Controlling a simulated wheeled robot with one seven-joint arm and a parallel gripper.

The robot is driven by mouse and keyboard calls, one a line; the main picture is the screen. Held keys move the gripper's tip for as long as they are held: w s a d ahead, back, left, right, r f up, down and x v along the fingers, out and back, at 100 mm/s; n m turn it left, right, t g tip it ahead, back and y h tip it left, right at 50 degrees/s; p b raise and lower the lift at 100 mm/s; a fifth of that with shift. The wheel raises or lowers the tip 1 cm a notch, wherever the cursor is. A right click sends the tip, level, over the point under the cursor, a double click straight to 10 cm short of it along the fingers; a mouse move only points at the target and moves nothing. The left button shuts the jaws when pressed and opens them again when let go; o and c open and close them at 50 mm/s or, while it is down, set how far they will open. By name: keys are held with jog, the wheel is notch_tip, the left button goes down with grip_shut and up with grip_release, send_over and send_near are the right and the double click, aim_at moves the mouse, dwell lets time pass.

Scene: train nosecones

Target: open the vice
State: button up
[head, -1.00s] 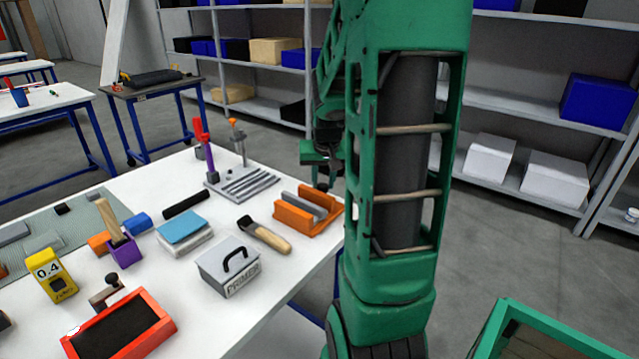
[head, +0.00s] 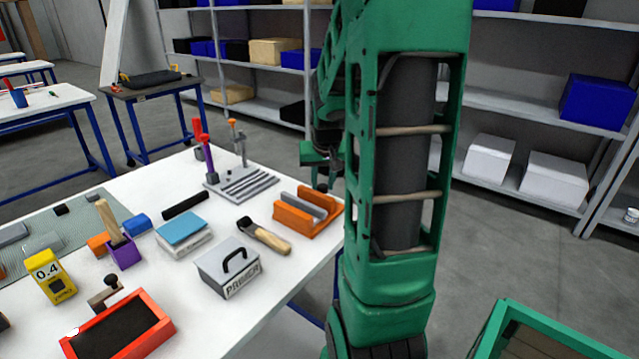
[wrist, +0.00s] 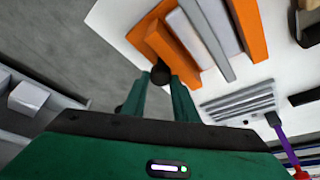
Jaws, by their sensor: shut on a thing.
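The orange vice (head: 297,222) stands at the right edge of the white table in the head view, with grey jaw parts between its orange sides. In the wrist view the vice (wrist: 251,30) fills the top, with its grey parts (wrist: 208,38) side by side. A round black knob (wrist: 160,71) sits at its near end, and it also shows in the head view (head: 322,187). My gripper (wrist: 160,82) has its two green fingers on either side of the knob and is shut on it. My arm hides part of the gripper in the head view.
A grooved grey stand (head: 240,185) with upright tools is behind the vice. A wooden-handled tool (head: 268,240), a grey PRIMER box (head: 228,268) and a blue-topped block (head: 182,228) lie to the left.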

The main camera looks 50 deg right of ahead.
jog(key=shift+s+a+f, duration=0.1)
jog(key=shift+a+f, duration=0.15)
jog(key=shift+a, duration=0.15)
jog(key=o, duration=1)
